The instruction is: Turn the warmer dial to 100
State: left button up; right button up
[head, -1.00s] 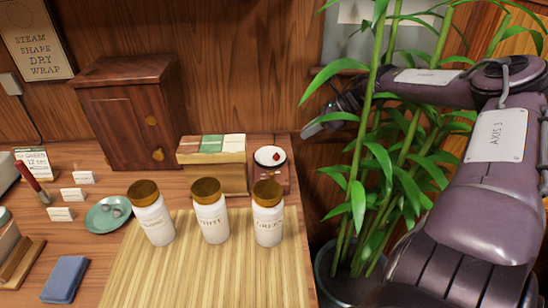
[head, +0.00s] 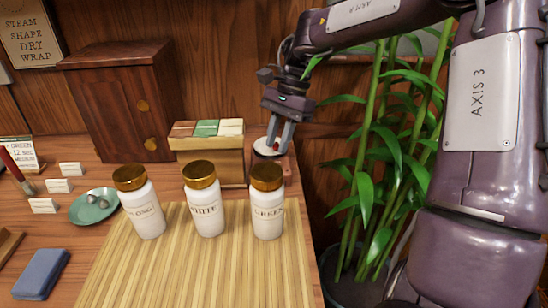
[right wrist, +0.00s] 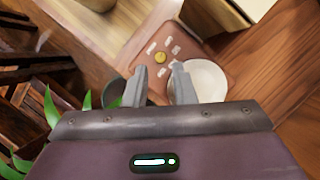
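The warmer (head: 289,172) is a small reddish-brown block at the back right of the table, behind the GREEN jar. In the right wrist view the warmer (right wrist: 140,62) shows a small gold dial (right wrist: 160,57) with several pale marks around it; their numbers are too blurred to read. A white dish (right wrist: 208,78) sits beside the dial. My right gripper (head: 278,140) is above the warmer, pointing down. In the right wrist view its fingers (right wrist: 161,84) are apart and empty, with the dial beyond the gap. The dial cannot be made out in the head view. My left gripper is not in view.
Three white jars with gold lids, the last the GREEN jar (head: 267,215), stand on a bamboo mat (head: 170,275). A box of wrappers (head: 210,160) stands left of the warmer, with a wooden cabinet (head: 120,105) behind. A potted plant (head: 375,180) stands to the right.

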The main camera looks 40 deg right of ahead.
jog(key=shift+x, duration=1.85)
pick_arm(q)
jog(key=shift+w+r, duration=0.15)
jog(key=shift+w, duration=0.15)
pick_arm(e)
grip_shut()
